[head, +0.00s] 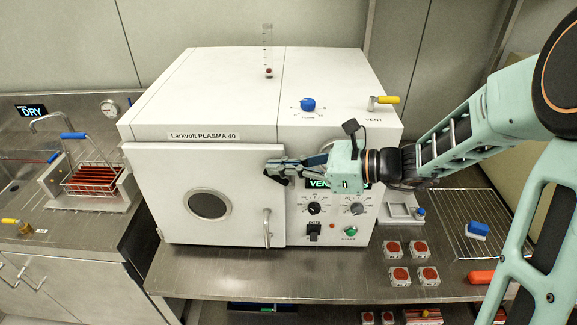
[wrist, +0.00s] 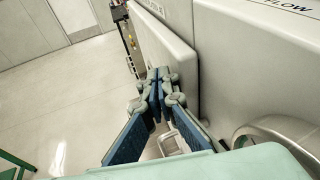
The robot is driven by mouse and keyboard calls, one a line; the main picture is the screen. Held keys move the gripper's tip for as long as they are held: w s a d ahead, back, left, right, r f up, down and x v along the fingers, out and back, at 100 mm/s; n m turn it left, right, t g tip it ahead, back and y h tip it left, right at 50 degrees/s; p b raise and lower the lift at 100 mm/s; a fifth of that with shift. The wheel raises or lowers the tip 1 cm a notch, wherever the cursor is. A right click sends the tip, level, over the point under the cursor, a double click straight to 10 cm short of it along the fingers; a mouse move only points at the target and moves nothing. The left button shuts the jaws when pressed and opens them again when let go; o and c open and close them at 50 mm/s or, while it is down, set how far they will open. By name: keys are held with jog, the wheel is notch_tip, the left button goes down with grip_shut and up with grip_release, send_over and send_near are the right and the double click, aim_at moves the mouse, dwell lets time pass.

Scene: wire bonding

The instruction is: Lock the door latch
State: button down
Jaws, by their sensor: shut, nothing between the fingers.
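The white plasma chamber's door (head: 165,215), with a round dark window, covers the left part of the front and looks shut or nearly so. A vertical metal handle (head: 267,228) stands near its right edge, and a metal loop (wrist: 172,143) shows below my fingers in the wrist view. My gripper (head: 268,172) is shut and empty in front of the door's upper right edge. In the wrist view its fingertips (wrist: 159,73) are together beside the door's edge. I cannot make out a separate latch; my gripper may hide it. Contact with the door cannot be told.
Right of the door are the partly covered display (head: 318,184), knobs (head: 314,208) and the green start button (head: 351,231). A yellow-tipped vent lever (head: 386,100) is on top. Red-topped boxes (head: 399,276) and a wire rack (head: 455,222) stand on the right bench.

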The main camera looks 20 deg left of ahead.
jog(key=shift+h, duration=0.7)
jog(key=shift+s+a+f, duration=0.2)
jog(key=shift+a+f, duration=0.5)
jog(key=shift+a, duration=0.1)
jog(key=shift+s+a+f, duration=0.15)
jog(key=shift+a+f, duration=0.55)
jog(key=shift+a, duration=0.05)
jog(key=shift+r, duration=0.1)
jog(key=s+d+r+p, duration=0.2)
jog(key=s+r, duration=0.1)
jog(key=r, duration=1)
jog(key=shift+s+r+p, duration=0.15)
jog(key=shift+p, duration=0.15)
